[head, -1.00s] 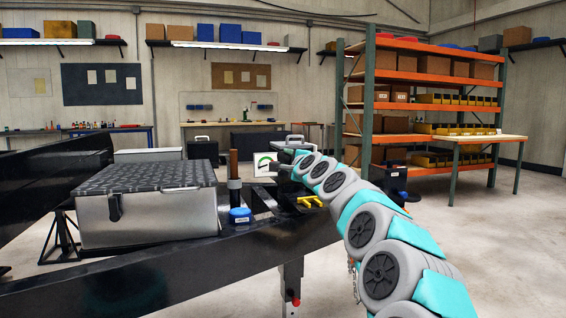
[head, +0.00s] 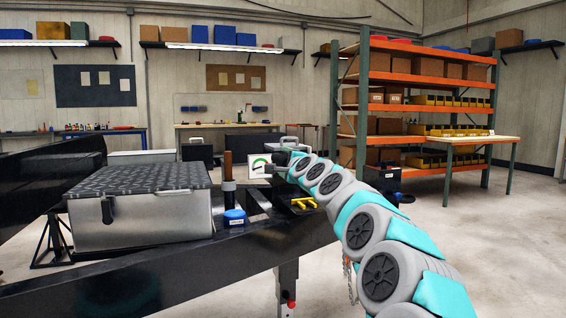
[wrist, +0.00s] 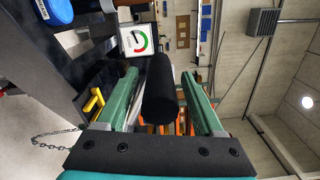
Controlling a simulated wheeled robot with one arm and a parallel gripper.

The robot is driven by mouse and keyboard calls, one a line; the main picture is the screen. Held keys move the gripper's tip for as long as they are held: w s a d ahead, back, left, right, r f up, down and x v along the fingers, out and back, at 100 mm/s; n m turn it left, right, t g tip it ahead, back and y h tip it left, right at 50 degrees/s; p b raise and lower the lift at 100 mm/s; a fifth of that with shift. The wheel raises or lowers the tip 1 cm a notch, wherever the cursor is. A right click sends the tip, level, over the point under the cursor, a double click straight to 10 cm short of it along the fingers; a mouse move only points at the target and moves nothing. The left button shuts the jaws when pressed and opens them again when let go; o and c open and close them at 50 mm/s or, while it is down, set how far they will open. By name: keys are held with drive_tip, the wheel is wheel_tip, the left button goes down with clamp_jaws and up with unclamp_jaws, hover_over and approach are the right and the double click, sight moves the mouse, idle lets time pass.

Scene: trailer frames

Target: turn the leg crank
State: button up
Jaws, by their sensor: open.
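A black cylindrical grip (wrist: 160,92), which looks like the crank's handle, lies between the two green fingers of my gripper (wrist: 163,76) in the wrist view. The fingers are apart, one on each side of the grip, with a visible gap on the right side; contact on the left is unclear. The rest of the crank is hidden. A grey leg (head: 287,283) with a red part hangs below the frame.
On the black frame (head: 130,290) stand a silver toolbox (head: 140,218), a post with a brown top (head: 228,172), a blue round item (head: 234,217) and a yellow-handled piece (head: 304,203). A sign with a green arc (head: 259,166) is behind. A chain (wrist: 50,138) hangs nearby.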

drive_tip(key=v, duration=0.7)
drive_tip(key=shift+s+b, duration=0.2)
drive_tip(key=shift+b, duration=0.2)
drive_tip(key=shift+s+d, duration=0.1)
